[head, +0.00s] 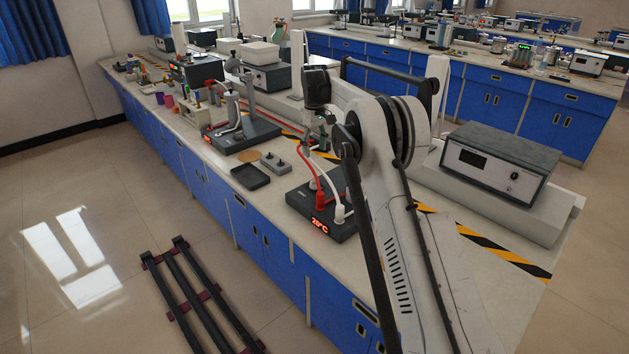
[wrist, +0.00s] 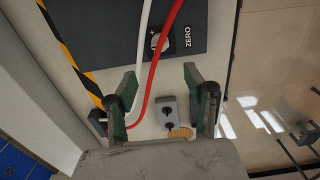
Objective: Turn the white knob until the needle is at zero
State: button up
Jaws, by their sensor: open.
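A dark box (wrist: 115,25) fills the upper part of the wrist view. A small knob with a white part (wrist: 156,41) sits on it beside the printed word ZERO (wrist: 188,38). A cable crosses close to the knob, and I cannot read a needle or scale there. My gripper (wrist: 162,72) is open, with its two green-lined fingers apart and nothing held between them. The fingertips point towards the box, with the knob beyond the gap between them. In the head view my gripper is small and partly hidden by my arm. I cannot make out the knob there.
A red cable (wrist: 151,75) and a white cable (wrist: 142,45) run between the fingers and past the knob. A grey block with two dark sockets (wrist: 168,104) lies below. In the head view a dark unit showing 20°C (head: 319,222) and a black tray (head: 250,185) stand on the bench.

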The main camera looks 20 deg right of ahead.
aim_at(315, 179)
notch_tip(315, 179, down, 14)
jog(key=shift+r, duration=0.15)
dwell(0.4)
jog(key=c, duration=1.1)
jog(key=shift+c, duration=0.2)
jog(key=m+b, duration=0.2)
jog(key=shift+m, duration=0.4)
jog(key=shift+m+b, duration=0.7)
jog(key=shift+m, duration=0.8)
